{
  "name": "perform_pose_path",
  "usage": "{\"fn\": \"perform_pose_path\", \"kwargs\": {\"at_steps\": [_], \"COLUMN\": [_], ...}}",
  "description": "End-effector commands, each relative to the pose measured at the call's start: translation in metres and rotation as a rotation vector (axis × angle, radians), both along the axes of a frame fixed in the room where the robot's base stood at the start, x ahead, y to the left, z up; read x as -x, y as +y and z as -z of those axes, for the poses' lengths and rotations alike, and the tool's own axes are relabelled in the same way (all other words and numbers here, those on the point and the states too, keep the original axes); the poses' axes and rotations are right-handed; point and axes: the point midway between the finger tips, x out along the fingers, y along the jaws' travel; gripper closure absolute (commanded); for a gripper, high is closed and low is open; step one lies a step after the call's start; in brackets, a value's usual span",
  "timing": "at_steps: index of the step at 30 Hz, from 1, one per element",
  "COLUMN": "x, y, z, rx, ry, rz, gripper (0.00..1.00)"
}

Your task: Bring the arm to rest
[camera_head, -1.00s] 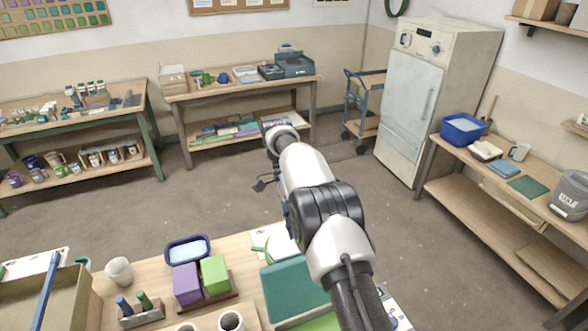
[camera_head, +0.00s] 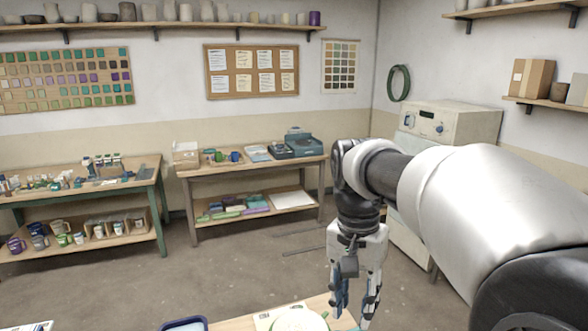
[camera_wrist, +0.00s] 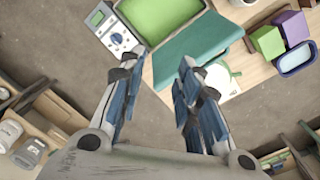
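My gripper (camera_head: 354,303) hangs pointing down at the end of my bent arm, above the near table's far edge in the head view. In the wrist view my gripper (camera_wrist: 158,72) shows its two blue-grey fingers spread apart, with nothing between them. Beyond the fingertips lie a teal flat board (camera_wrist: 200,45) and a green tray (camera_wrist: 160,14), both apart from the fingers as far as I can tell.
The near table also bears a white meter (camera_wrist: 114,36), a purple block (camera_wrist: 293,28), a green block (camera_wrist: 267,41) and a blue tub (camera_wrist: 297,60). A white cabinet (camera_head: 455,122) stands behind my arm. Open floor (camera_head: 235,270) lies beyond the table.

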Motion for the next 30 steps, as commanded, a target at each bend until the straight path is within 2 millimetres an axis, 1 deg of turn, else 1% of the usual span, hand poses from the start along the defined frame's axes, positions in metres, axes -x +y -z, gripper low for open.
{"fn": "perform_pose_path", "kwargs": {"at_steps": [1,5,8,11,15,18,21,24,30], "x": [0.016,0.052,0.08,0.108,0.144,0.164,0.178,0.186,0.189], "y": [-0.005,-0.014,-0.02,-0.026,-0.031,-0.034,-0.036,-0.037,-0.037], "z": [-0.001,0.001,0.008,0.019,0.042,0.059,0.073,0.082,0.086], "rx": [-0.008,-0.021,-0.023,-0.016,0.005,0.025,0.043,0.055,0.063], "ry": [-0.034,-0.117,-0.182,-0.245,-0.332,-0.383,-0.419,-0.441,-0.451], "rz": [-0.035,-0.139,-0.219,-0.299,-0.408,-0.474,-0.524,-0.555,-0.571], "gripper": [0.69,0.69,0.69,0.69,0.69,0.69,0.69,0.69,0.69]}}
